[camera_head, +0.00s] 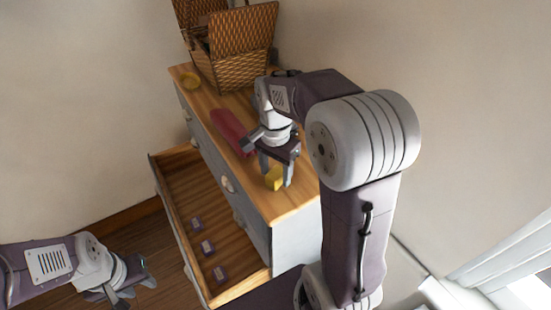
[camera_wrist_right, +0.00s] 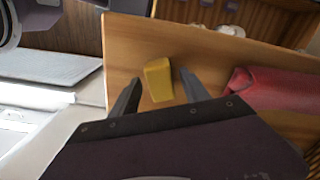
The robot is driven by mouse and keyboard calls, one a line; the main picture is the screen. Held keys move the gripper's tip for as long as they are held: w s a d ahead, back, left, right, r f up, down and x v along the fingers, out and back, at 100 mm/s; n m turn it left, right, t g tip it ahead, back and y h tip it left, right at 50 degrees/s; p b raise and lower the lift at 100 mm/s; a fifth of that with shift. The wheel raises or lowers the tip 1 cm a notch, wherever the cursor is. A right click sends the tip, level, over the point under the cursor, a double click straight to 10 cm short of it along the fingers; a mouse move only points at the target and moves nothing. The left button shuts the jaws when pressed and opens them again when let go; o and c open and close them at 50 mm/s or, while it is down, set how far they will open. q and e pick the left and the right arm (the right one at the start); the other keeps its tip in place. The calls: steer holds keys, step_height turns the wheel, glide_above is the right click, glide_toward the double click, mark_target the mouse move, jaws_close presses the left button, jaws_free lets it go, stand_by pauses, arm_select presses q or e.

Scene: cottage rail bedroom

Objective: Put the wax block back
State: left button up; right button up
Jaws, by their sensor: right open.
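The wax block is a small yellow block (camera_head: 274,178) on the wooden top of the dresser, near its front right end. It also shows in the right wrist view (camera_wrist_right: 159,80). My right gripper (camera_head: 274,173) is open above the dresser top, its fingertips close to the block. In the wrist view the block lies between and just beyond the fingertips; I cannot tell whether they touch it. My left gripper (camera_head: 130,287) is low at the left, beside the open drawer (camera_head: 184,178); its jaw state is unclear. Several small purple labelled pieces (camera_head: 207,247) lie in the drawer.
A red cloth-like roll (camera_head: 232,131) lies on the dresser top (camera_head: 294,205) behind the block. The open drawer juts out to the left.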

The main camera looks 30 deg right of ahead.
mark_target(276, 174)
step_height(276, 174, up, 11)
steer(key=shift+f, duration=0.15)
steer(key=shift+s+a, duration=0.1)
steer(key=shift+s, duration=0.05)
